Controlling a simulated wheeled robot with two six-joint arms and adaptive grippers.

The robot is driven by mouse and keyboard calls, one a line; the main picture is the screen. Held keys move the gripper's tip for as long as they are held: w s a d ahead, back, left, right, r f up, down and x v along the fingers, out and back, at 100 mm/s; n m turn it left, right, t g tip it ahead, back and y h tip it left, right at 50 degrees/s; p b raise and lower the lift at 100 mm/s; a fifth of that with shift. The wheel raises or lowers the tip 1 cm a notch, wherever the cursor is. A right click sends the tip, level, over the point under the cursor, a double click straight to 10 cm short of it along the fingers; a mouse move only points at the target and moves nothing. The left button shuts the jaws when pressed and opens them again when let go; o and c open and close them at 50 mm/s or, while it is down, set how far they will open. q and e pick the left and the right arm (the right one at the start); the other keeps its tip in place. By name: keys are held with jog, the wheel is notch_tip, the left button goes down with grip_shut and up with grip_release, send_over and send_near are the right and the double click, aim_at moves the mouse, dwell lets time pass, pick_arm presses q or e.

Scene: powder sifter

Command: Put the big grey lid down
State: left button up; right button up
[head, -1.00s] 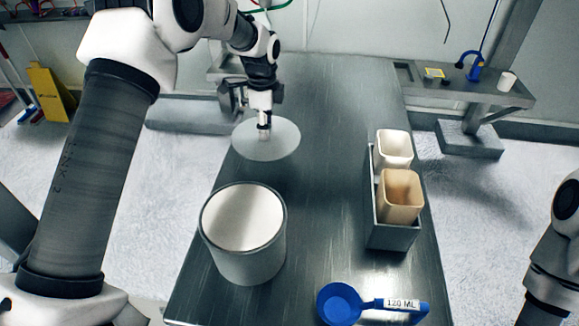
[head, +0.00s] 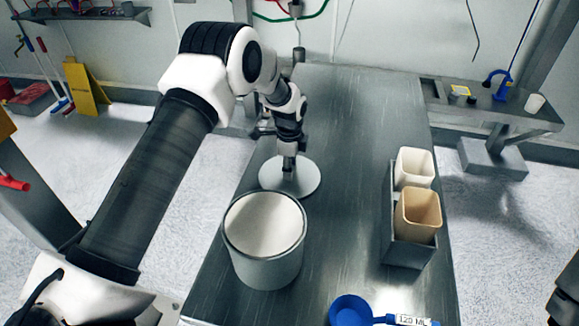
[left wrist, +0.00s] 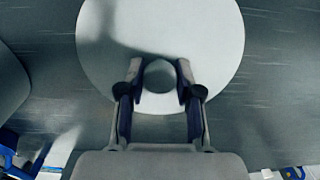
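The big grey lid (head: 305,181) is a flat round disc with a knob in its middle. In the head view it is level, just behind the large grey container (head: 268,270), over the left side of the table. I cannot tell whether it touches the table. My left gripper (head: 289,162) points down at its centre. In the left wrist view, the fingers (left wrist: 158,80) are on both sides of the knob, closed on it, and the lid (left wrist: 210,45) fills the upper middle. The container stands upright with its top open. My right gripper is out of view.
A grey holder (head: 409,252) with a white cup (head: 414,166) and a tan cup (head: 418,214) stands at the table's right. A blue scoop (head: 350,310) labelled 120 ML lies at the front. The table (head: 345,130) is clear at the back and middle.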

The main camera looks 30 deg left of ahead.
pick_arm(q)
jog(key=shift+o, duration=1.4)
jog(key=shift+r, duration=0.25)
notch_tip(320, 180, up, 12)
jog(key=b, duration=0.3)
jog(key=shift+f, duration=0.1)
